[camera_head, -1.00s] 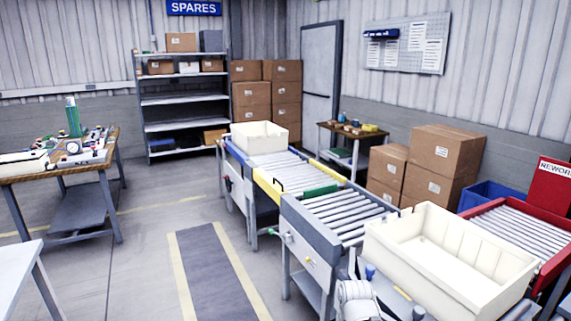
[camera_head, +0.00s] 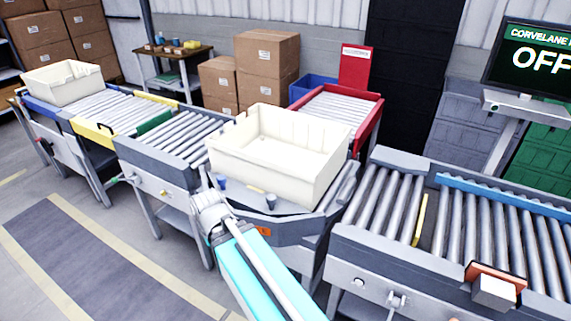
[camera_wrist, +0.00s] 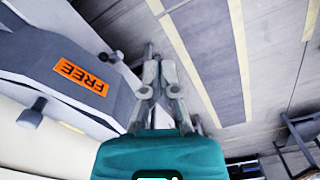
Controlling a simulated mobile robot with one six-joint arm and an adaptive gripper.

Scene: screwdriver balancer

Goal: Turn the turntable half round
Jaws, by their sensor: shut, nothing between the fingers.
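The turntable (camera_head: 290,226) is a grey deck on a stand between the left roller conveyor and the right one. A cream tote (camera_head: 265,180) sits on it. Dark pegs stand at its near edge, one at the left (camera_head: 222,182) and one further right (camera_head: 270,202). In the wrist view the turntable's side (camera_wrist: 60,45) carries an orange FREE label (camera_wrist: 80,77), with a grey peg (camera_wrist: 32,114) beside it. My gripper (camera_wrist: 158,62) is shut and empty, beside the turntable over the floor. In the head view its fingertips are hard to make out.
A left conveyor (camera_head: 180,137) holds another cream tote (camera_head: 62,82) at its far end. A red-framed conveyor (camera_head: 368,130) lies behind the turntable. The right conveyor (camera_head: 400,250) has a yellow strip (camera_head: 420,220). A screen (camera_head: 530,60) reads OFF. Floor at the left is clear.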

